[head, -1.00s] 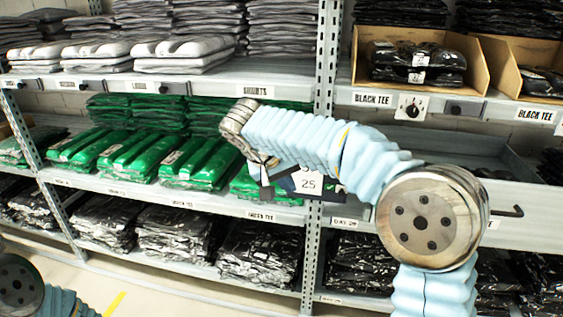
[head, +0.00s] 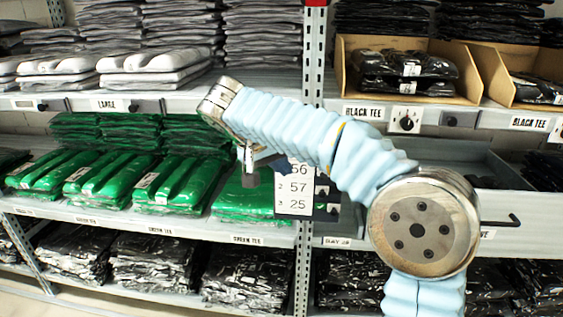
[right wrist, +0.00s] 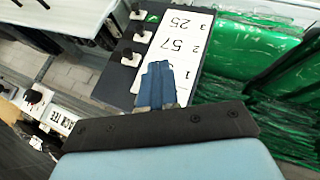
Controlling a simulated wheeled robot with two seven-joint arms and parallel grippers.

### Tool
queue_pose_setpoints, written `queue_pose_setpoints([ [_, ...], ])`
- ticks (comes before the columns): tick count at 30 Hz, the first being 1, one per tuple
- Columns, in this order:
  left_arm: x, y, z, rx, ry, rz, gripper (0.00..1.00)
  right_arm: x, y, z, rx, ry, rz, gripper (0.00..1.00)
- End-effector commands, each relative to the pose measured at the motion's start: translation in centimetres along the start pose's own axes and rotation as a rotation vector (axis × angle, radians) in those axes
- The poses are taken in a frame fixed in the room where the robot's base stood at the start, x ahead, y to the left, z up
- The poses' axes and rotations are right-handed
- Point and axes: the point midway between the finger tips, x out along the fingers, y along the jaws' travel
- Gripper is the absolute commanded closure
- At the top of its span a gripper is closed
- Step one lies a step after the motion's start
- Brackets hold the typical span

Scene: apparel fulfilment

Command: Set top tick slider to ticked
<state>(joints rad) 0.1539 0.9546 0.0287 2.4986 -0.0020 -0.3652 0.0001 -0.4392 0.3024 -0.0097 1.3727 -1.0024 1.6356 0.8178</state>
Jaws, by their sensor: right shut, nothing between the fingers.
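A dark board with a white numbered card (head: 295,188) hangs at the shelf upright in the head view, its top partly behind my right arm. The middle knob (right wrist: 142,36) is at row 2. A green tick shows beside the bottom knob (right wrist: 136,13) at row 3. My right gripper (right wrist: 160,82) is shut and empty, its fingertips covering the top row's number. Contact cannot be told.
Green packs (head: 180,182) lie on the shelf left of the board. A drawer with a black handle (head: 505,221) stands at the right. A dial (head: 406,120) sits on the shelf edge above. Cardboard boxes (head: 470,75) hold black packs.

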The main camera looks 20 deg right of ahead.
Motion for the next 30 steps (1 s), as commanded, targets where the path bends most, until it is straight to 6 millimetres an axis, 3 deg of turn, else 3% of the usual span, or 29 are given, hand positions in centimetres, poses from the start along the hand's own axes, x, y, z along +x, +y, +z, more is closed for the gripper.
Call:
queue_pose_setpoints([
  [8, 0.5, -0.2, 0.0, -0.001, 0.001, -0.001, 0.26, 6.1, 0.0, 0.1, -0.001, -0.003, 0.001, 1.00],
  [16, 0.1, 0.0, 0.0, 0.000, 0.001, 0.000, 0.26, 7.1, 3.3, -0.2, 0.001, -0.001, -0.001, 1.00],
  [30, 0.1, -0.1, 0.0, 0.000, 0.000, 0.000, 0.26, 7.4, 3.8, -0.2, -0.001, -0.001, -0.001, 1.00],
])
